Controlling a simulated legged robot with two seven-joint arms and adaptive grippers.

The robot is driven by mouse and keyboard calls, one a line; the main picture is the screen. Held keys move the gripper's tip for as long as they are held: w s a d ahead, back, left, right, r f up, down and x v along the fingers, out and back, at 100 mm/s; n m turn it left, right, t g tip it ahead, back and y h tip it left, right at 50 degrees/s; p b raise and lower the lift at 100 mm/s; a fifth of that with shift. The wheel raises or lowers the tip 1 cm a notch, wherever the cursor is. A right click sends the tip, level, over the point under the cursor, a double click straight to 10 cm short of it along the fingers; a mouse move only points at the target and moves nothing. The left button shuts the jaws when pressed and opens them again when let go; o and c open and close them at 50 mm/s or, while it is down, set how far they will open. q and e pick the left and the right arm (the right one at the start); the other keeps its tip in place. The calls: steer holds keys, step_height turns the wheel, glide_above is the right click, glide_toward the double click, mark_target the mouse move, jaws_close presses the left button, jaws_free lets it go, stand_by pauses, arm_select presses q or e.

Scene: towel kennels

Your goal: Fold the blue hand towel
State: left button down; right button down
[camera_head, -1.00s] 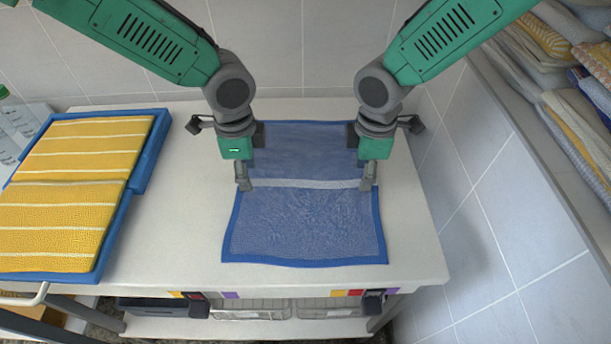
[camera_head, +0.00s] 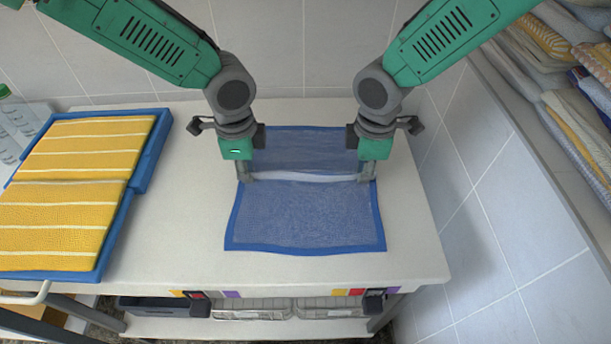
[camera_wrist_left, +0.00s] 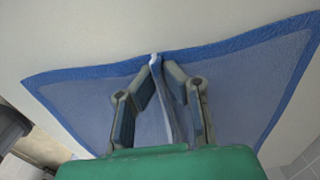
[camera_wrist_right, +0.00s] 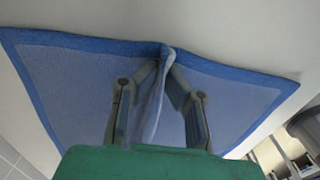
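The blue hand towel (camera_head: 305,215) lies on the white table with a darker blue border and a pale band across its middle. My left gripper (camera_head: 243,178) is at the towel's left edge, at the band. In the left wrist view its fingers (camera_wrist_left: 158,75) are closed on a pinched ridge of towel (camera_wrist_left: 158,95). My right gripper (camera_head: 367,178) is at the right edge, at the same band. In the right wrist view its fingers (camera_wrist_right: 164,65) close on a similar raised ridge (camera_wrist_right: 156,100). The towel is lifted along the band between the grippers.
A blue tray (camera_head: 150,165) with folded yellow striped towels (camera_head: 70,190) stands at the left. Bottles (camera_head: 15,125) stand behind it. A tiled wall is close at right, with a shelf of folded towels (camera_head: 570,75). White table top (camera_head: 190,230) is clear between tray and towel.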

arm_select(q)
steer(key=shift+s, duration=0.1)
arm_select(e)
steer(key=shift+s+f, duration=0.1)
steer(key=shift+s, duration=0.05)
